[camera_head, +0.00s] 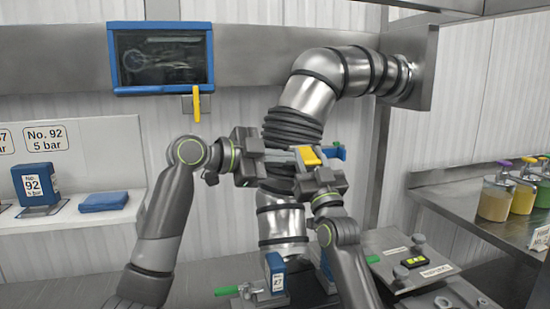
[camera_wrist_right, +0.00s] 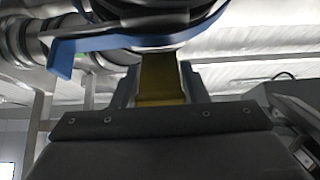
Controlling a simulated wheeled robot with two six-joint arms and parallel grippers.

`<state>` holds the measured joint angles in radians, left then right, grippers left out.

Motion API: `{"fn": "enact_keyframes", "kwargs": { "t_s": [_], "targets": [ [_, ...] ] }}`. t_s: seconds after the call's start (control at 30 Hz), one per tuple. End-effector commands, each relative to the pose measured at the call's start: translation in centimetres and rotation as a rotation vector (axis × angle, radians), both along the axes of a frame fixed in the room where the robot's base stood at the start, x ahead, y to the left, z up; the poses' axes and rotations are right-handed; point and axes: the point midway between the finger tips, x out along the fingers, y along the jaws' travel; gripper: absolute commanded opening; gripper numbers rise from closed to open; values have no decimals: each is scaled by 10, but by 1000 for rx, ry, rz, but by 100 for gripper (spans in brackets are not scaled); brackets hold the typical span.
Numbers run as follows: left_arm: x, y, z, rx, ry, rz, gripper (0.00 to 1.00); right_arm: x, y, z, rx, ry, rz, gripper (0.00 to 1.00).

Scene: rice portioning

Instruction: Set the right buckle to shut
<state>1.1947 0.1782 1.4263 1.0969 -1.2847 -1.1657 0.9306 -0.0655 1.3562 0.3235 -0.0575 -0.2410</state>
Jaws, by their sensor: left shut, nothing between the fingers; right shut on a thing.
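A thick silver pipe (camera_head: 310,95) with dark ribbed sleeves bends out of the wall and runs down. The right buckle's yellow lever (camera_head: 309,156) shows in front of it, between the fingers of my right gripper (camera_head: 312,168). In the right wrist view the yellow lever (camera_wrist_right: 162,78) sits between the gripper's fingers (camera_wrist_right: 160,88), below a blue band (camera_wrist_right: 65,58). A blue piece (camera_head: 336,152) sticks out right of the pipe. My left gripper (camera_head: 285,158) is shut and empty, pointing right close beside the lever. I cannot tell whether the buckle is shut.
A blue-framed window (camera_head: 160,58) with a yellow handle (camera_head: 197,103) is on the back wall. A blue No. 92 block (camera_head: 37,184) and a flat blue block (camera_head: 104,201) are on the left shelf. A blue block (camera_head: 276,272) stands below the pipe. Jars (camera_head: 495,198) stand at right.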

Motion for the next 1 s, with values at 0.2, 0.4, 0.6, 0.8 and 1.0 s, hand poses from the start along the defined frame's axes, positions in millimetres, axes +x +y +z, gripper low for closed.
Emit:
{"fn": "enact_keyframes", "kwargs": {
  "t_s": [0.2,0.4,0.6,0.8,1.0],
  "targets": [
    [17,-35,-6,-1,2,-1,0,1,0,-2,-2,5,0,0],
    [26,-49,-9,-2,1,1,0,1,0,-2,-2,5,0,0],
    [28,-52,-10,0,-2,2,0,1,0,-2,-2,5,0,0],
    [28,-52,-10,-1,-1,2,0,1,0,-2,-2,5,0,0],
    [35,-49,-22,0,1,5,0,1,0,-2,-2,5,0,0]
  ]
}}
